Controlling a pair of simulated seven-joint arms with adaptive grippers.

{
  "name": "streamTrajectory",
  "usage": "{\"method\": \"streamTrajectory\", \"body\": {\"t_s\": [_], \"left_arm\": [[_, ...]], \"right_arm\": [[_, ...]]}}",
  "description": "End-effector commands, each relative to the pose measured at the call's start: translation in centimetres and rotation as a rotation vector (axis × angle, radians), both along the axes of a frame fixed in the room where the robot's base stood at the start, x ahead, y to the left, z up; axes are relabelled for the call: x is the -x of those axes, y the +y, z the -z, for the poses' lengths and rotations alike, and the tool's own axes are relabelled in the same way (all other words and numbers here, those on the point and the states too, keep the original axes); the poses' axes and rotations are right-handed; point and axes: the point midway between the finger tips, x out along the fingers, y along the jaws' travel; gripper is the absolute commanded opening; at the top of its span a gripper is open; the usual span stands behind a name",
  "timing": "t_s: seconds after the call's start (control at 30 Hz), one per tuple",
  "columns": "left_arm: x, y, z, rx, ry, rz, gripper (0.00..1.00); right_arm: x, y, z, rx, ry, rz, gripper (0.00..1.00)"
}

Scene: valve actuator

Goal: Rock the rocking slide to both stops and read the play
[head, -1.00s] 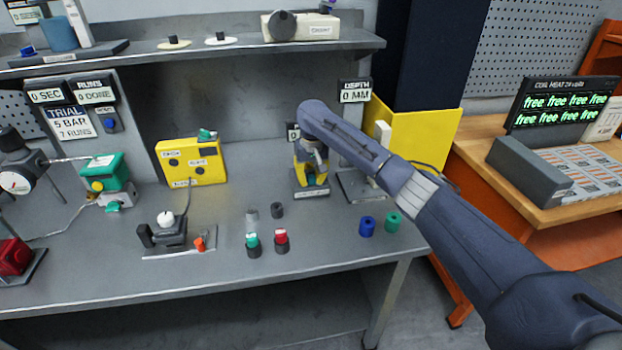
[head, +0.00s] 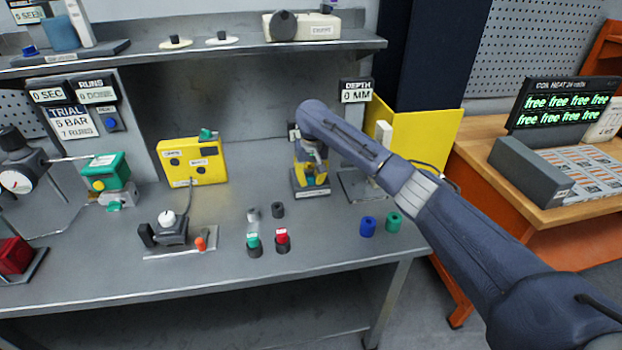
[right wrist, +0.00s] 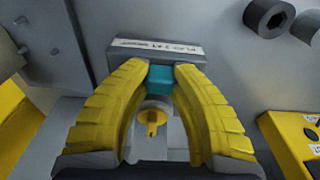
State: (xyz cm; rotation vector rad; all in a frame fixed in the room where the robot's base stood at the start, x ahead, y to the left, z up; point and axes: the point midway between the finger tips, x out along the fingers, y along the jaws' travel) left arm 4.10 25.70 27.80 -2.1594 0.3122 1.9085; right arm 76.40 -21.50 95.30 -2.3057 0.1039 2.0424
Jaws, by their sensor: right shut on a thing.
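My right gripper (head: 313,176) points down at a small grey stand (head: 312,193) with a white label, at the back of the bench. In the right wrist view my yellow fingers (right wrist: 168,76) are shut on a small teal block (right wrist: 160,80), which appears to be the rocking slide's. The stand (right wrist: 125,58) shows behind it with a label starting "PLAY", the rest too small to read. A round part with a yellow knob (right wrist: 152,118) lies between the fingers. The fingers hide much of the slide. My left gripper is not in view.
A yellow box (head: 192,162) stands left of the stand. A depth display (head: 356,91) is above right.

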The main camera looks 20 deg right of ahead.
Motion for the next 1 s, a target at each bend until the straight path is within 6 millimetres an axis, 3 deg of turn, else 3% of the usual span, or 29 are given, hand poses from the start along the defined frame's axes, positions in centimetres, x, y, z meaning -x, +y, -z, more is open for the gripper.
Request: {"method": "streamTrajectory", "body": {"t_s": [1.0], "left_arm": [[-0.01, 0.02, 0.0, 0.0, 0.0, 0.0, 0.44]], "right_arm": [[-0.04, 0.84, 0.05, -0.002, 0.001, 0.0, 0.01]]}}
